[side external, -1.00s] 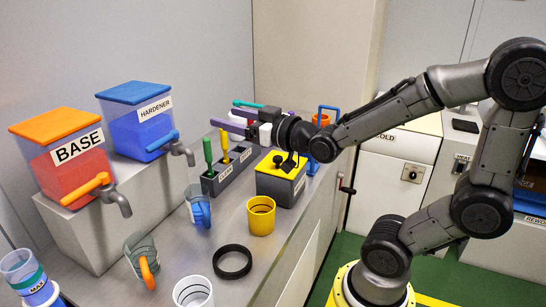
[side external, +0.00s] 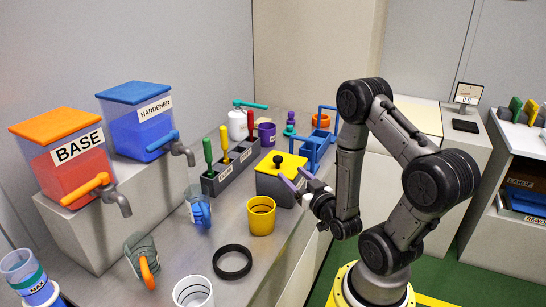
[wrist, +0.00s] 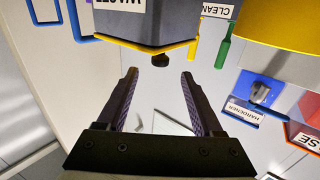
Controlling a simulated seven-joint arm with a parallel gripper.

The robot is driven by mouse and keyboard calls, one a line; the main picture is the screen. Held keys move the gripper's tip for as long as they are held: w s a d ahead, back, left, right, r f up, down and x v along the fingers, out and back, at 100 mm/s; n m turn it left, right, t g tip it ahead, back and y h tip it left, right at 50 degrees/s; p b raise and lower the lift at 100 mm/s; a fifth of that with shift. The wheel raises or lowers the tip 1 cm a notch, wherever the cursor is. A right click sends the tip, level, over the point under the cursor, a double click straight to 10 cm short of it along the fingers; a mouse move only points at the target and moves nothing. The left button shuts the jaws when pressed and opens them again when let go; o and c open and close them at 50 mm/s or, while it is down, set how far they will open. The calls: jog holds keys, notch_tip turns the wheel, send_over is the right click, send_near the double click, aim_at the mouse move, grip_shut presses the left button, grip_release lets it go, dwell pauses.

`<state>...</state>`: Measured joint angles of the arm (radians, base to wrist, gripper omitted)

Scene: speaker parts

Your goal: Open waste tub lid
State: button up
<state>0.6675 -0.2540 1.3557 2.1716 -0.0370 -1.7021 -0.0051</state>
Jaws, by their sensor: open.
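The waste tub (side external: 270,188) is a grey box on the bench with a yellow lid (side external: 292,161) lying shut on top. A black knob (side external: 278,161) stands on the lid. In the wrist view the tub (wrist: 150,28) appears upside down at the top, with its label partly cut off. Its yellow lid edge (wrist: 185,46) and knob (wrist: 161,60) also show there. My gripper (side external: 297,180) is open and empty at the right side of the tub. In the wrist view the fingertips (wrist: 159,77) point toward the knob, which appears between them and just beyond, apparently untouched.
A yellow cup (side external: 261,222) stands in front of the tub. A grey holder (side external: 232,178) with coloured-handled tools is to its left. A blue frame (side external: 310,152) stands behind it. A black ring (side external: 232,262) lies on the bench nearer the camera.

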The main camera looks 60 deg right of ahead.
aim_at(282, 159)
jog(key=x, duration=1.2)
jog(key=shift+w, duration=0.2)
grip_shut()
dwell(1.0)
